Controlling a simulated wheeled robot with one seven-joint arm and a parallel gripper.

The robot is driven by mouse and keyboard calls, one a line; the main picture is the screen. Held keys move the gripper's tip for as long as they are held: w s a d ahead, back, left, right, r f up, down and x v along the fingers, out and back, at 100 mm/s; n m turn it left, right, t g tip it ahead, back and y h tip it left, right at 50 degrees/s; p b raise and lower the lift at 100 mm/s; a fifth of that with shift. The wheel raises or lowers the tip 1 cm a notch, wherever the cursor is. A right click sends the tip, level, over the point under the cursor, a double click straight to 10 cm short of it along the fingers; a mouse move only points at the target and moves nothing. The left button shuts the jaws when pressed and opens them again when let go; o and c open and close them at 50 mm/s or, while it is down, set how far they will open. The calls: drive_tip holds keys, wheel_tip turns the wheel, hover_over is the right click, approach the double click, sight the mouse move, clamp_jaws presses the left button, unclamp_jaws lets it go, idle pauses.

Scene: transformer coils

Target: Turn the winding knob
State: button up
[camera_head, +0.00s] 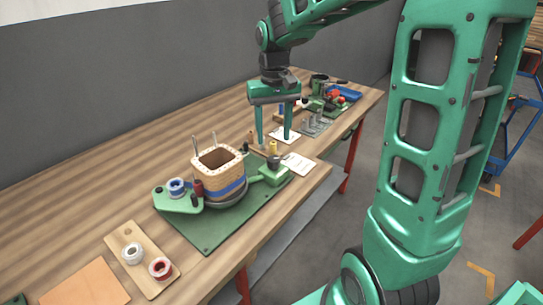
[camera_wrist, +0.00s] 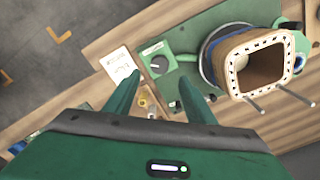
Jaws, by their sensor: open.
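The winding knob looks to be the dark round knob (camera_head: 274,162) on a small green box (camera_head: 276,176) at the right end of the green winding base. In the wrist view the knob (camera_wrist: 156,66) has a pale mark beside it and sits just beyond the fingertips. My gripper (camera_head: 272,139) points down, open and empty, and appears above and behind the box. In the wrist view my gripper (camera_wrist: 157,80) has its two fingers apart, with the knob showing between and past their tips. Whether the tips are level with the knob cannot be told.
A square coil former (camera_head: 218,178) with upright rods stands on the green base plate (camera_head: 215,228). A white card (camera_head: 299,163) lies right of the knob. Small spools (camera_head: 272,147) stand near the fingers. A board with wire spools (camera_head: 125,235) lies front left; the table's left back is clear.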

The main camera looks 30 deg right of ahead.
sight(273, 159)
wheel_tip(273, 159, down, 8)
drive_tip(key=shift+f, duration=0.2)
drive_tip(key=shift+c, duration=0.4)
drive_tip(key=c, duration=1)
